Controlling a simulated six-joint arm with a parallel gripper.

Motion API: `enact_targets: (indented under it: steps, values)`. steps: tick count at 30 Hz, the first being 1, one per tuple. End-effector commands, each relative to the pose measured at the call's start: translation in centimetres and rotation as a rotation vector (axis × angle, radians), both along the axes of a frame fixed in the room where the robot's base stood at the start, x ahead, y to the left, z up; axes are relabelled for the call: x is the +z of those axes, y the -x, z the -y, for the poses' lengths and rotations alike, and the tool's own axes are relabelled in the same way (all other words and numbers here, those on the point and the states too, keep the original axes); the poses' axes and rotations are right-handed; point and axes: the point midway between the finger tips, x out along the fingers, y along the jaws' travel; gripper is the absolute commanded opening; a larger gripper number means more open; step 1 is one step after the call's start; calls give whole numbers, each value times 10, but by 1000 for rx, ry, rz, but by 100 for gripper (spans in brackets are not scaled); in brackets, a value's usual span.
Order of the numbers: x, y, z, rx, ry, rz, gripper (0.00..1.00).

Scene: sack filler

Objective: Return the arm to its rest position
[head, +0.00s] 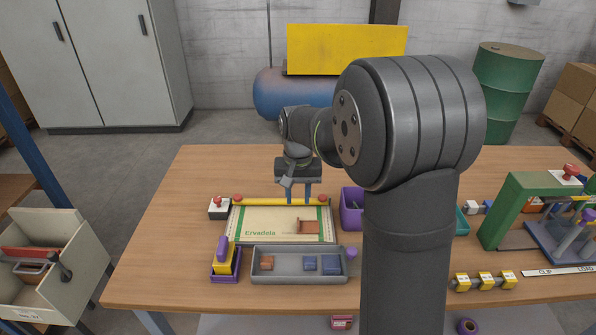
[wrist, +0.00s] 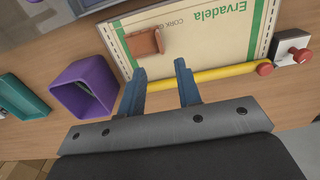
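My gripper (head: 300,195) hangs over the middle of the table, fingers pointing down, just above or behind the yellow bar (head: 270,202). In the wrist view my gripper (wrist: 160,78) has its two blue fingers apart with nothing between them. A cream sack (head: 265,222) printed "Ervadela" lies flat on the table below, with the bar along its far edge. A brown block (head: 309,227) lies on the sack's right part. It also shows in the wrist view (wrist: 146,42). My arm's large near links hide part of the table right of the sack.
A grey tray (head: 298,278) with brown and blue blocks stands in front of the sack. A purple bin (head: 351,215) is close to the right of the gripper. A red-button box (head: 218,208) is at left. A green frame (head: 510,205) stands far right.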

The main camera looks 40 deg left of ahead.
Motion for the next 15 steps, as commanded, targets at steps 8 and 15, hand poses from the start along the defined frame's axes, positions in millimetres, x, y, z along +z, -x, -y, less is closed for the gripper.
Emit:
enact_targets:
  steps: [8,15]
  values:
    - [61,0,0,0,-3,1,31]
    - [82,0,0,0,0,0,31]
